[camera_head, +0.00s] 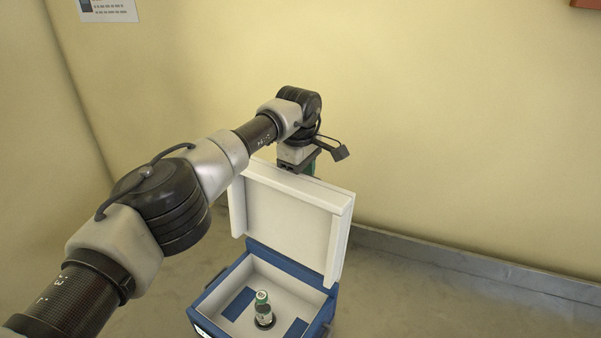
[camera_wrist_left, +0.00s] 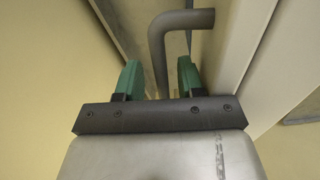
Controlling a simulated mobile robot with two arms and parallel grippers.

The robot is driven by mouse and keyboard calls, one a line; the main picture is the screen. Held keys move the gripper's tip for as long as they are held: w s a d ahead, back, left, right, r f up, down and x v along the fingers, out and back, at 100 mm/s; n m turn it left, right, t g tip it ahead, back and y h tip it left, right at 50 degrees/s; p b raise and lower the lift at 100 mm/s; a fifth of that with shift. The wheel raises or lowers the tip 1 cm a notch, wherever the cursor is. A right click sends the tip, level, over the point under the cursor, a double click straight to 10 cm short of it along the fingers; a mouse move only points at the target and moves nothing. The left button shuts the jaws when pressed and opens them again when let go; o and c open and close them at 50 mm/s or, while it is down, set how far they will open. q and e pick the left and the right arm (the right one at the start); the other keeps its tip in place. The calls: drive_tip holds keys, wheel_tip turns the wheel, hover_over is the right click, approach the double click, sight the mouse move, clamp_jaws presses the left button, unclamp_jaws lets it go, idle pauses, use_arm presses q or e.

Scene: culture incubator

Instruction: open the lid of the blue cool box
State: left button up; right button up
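The blue cool box (camera_head: 211,303) stands on the grey surface at the bottom of the head view. Its white lid (camera_head: 287,222) is raised to about upright along the back edge, inner side facing me. My left gripper (camera_head: 312,168) is behind the lid's top edge, mostly hidden there. In the left wrist view its two green fingers (camera_wrist_left: 157,78) are apart. A dark grey bent bar (camera_wrist_left: 185,20), seemingly a handle, runs down between them with gaps on both sides. The lid's white side (camera_wrist_left: 240,45) seems to be right of the fingers. My right gripper is not in view.
A yellow wall (camera_head: 430,120) rises behind. The grey surface (camera_head: 420,300) right of the box is clear.

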use_arm(q)
drive_tip(key=shift+r, duration=0.2)
drive_tip(key=shift+r, duration=0.3)
wheel_tip(320, 180, up, 4)
drive_tip(key=shift+s+a+r+b, duration=0.1)
drive_tip(key=shift+r+b, duration=0.1)
drive_tip(key=shift+b, duration=0.75)
wheel_tip(320, 180, up, 6)
drive_tip(key=shift+s+a+f+p, duration=0.15)
drive_tip(key=shift+f+p, duration=0.1)
drive_tip(key=shift+p, duration=0.15)
